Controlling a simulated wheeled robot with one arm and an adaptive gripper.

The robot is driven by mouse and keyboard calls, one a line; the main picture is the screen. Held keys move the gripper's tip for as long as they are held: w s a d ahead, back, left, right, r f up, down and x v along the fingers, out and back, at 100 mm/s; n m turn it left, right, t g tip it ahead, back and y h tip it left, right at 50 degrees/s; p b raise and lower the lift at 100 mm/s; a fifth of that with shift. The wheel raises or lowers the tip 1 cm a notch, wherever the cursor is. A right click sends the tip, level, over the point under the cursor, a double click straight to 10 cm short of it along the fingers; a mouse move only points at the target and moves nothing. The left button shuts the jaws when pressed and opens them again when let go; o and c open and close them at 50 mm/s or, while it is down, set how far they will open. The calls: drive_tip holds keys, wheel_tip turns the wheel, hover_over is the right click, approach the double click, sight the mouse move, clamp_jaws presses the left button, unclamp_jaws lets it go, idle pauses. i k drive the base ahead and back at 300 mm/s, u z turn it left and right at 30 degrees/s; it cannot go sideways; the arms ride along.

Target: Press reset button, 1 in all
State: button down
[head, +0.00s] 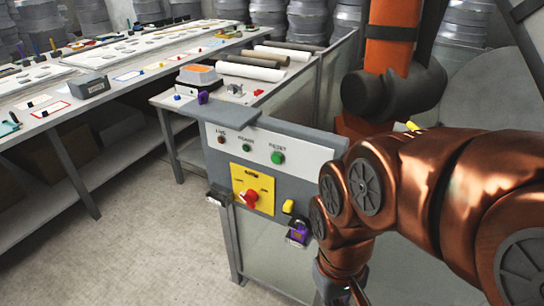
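The green reset button (278,157) sits under a "RESET" label on the white upper strip of a grey control panel (215,172). It is at the right of a row with a dark red lamp (221,140) and a small green lamp (246,147). Nothing covers the button. My copper arm comes in from the right, in front of the panel's right end, and its wrist points down at the bottom edge. My gripper is not clearly visible there; the arm's end is cut off by the frame.
Below the button is a red rotary switch (250,196) on a yellow plate (262,184). A purple padlock (298,229) and a yellow piece (288,206) are at the lower right. Long worktables (60,118) with tools stand left. Floor at lower left is clear.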

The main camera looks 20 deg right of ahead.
sight(277, 159)
drive_tip(key=z, duration=2.45)
drive_tip(key=k, duration=1.25)
drive_tip(key=u, duration=2.3)
